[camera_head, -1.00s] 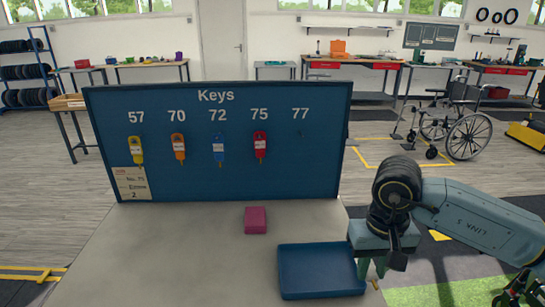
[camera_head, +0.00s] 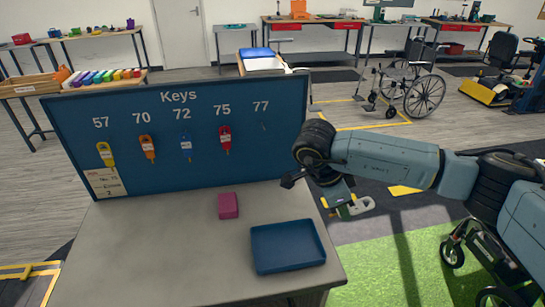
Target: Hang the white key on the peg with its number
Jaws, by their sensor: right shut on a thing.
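The blue key board (camera_head: 200,172) stands at the back of the grey table, with the numbers 57, 70, 72, 75 and 77 above its pegs. A yellow key (camera_head: 105,154), an orange key (camera_head: 147,148), a blue key (camera_head: 185,147) and a red key (camera_head: 225,139) hang under 57, 70, 72 and 75. The peg under 77 (camera_head: 264,126) is bare. My right gripper (camera_head: 342,200) is right of the board, beyond the table's right edge. It is shut on the white key (camera_head: 360,207), whose pale end sticks out; its number is not readable. My left gripper is not in view.
An empty blue tray (camera_head: 288,246) lies at the table's front right, and a pink block (camera_head: 228,205) lies behind it to the left. A paper note (camera_head: 105,182) is on the board's lower left. A wheelchair (camera_head: 410,88) stands behind on the right. The table's left part is clear.

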